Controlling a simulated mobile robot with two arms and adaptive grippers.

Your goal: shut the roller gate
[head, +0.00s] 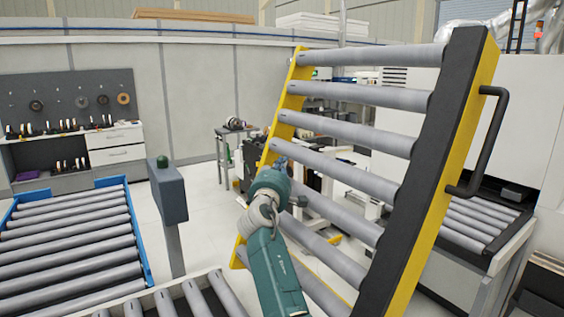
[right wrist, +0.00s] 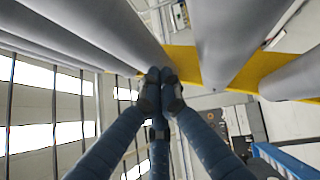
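The roller gate stands raised and tilted across the right half of the head view. It has grey rollers (head: 365,133) between a thin yellow left rail (head: 290,98) and a broad black and yellow right rail (head: 440,165). A black handle (head: 492,140) sits on the right rail's outer side. My right gripper (head: 279,163) is in front of the gate near its left rail. In the right wrist view its fingertips (right wrist: 161,76) are together, with nothing visible between them, close to a roller and the yellow rail (right wrist: 185,62). I cannot tell whether they touch. My left gripper is not in view.
A blue-framed roller conveyor (head: 70,240) lies at the left. A grey post with a green button (head: 168,190) stands beside it. More rollers (head: 205,300) run at the bottom. Another conveyor (head: 475,222) lies behind the gate at right. Open floor shows beyond.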

